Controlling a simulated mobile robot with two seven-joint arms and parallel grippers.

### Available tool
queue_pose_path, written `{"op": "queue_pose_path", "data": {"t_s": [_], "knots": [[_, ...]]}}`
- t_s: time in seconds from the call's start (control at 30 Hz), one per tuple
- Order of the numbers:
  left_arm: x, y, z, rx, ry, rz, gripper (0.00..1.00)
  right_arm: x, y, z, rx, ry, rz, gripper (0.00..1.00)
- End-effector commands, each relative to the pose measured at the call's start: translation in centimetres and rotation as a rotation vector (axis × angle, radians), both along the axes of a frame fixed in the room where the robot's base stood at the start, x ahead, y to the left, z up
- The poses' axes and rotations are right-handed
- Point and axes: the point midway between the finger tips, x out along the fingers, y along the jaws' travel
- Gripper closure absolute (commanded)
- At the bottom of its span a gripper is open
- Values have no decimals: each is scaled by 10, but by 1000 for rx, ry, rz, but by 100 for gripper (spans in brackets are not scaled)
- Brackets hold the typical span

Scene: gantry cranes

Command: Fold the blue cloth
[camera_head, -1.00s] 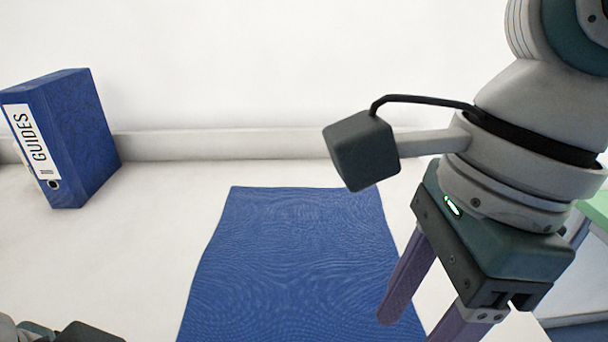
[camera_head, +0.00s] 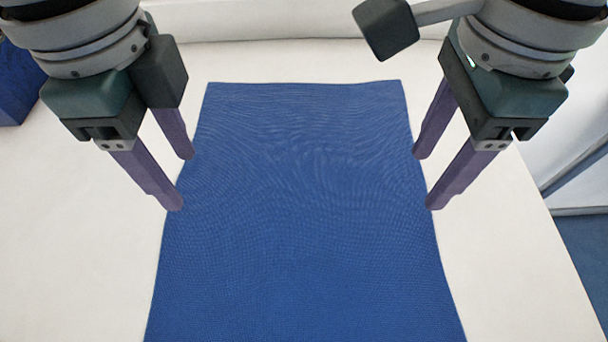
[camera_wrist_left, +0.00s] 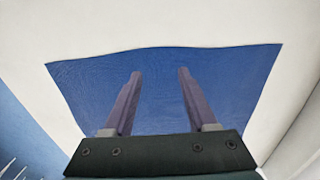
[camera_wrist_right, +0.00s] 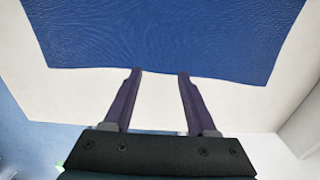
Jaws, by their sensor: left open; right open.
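The blue cloth (camera_head: 300,210) lies flat and spread out on the white table, its near end running out of the bottom of the head view. My left gripper (camera_head: 184,183) is open and empty at the cloth's left edge; in the left wrist view its fingers (camera_wrist_left: 157,75) show over the cloth (camera_wrist_left: 230,75). My right gripper (camera_head: 423,182) is open and empty at the cloth's right edge. In the right wrist view its fingertips (camera_wrist_right: 159,73) are close to the cloth's edge (camera_wrist_right: 170,40). I cannot tell whether any fingertip touches the cloth.
The white table (camera_head: 510,260) is bare on both sides of the cloth. A blue binder (camera_head: 15,90) stands at the far left, partly hidden by my left arm. A low pale ledge (camera_head: 270,25) runs along the back. The table's right edge drops away at the right.

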Motion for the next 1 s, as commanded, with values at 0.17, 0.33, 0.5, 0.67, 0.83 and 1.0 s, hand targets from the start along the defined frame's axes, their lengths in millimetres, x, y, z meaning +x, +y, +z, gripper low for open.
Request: {"op": "queue_pose_path", "data": {"t_s": [0.17, 0.33, 0.5, 0.67, 0.83, 1.0], "knots": [[0, 0, -24, -1, 0, 1, 43, -1, 0, -24, 0, 2, 0, 43], [0, 0, -33, -1, -1, 1, 43, 0, 0, -33, 0, 0, 2, 43], [0, 0, -34, -1, -2, 1, 43, 0, 0, -34, 0, -1, 2, 43], [0, 0, -36, -1, -3, 1, 43, 0, 0, -36, 0, -1, 1, 43], [0, 0, -37, -1, -3, 1, 48, 0, 0, -37, 0, -1, 1, 48], [0, 0, -37, -1, -2, 1, 58, 0, 0, -37, -1, 0, 1, 58]]}}
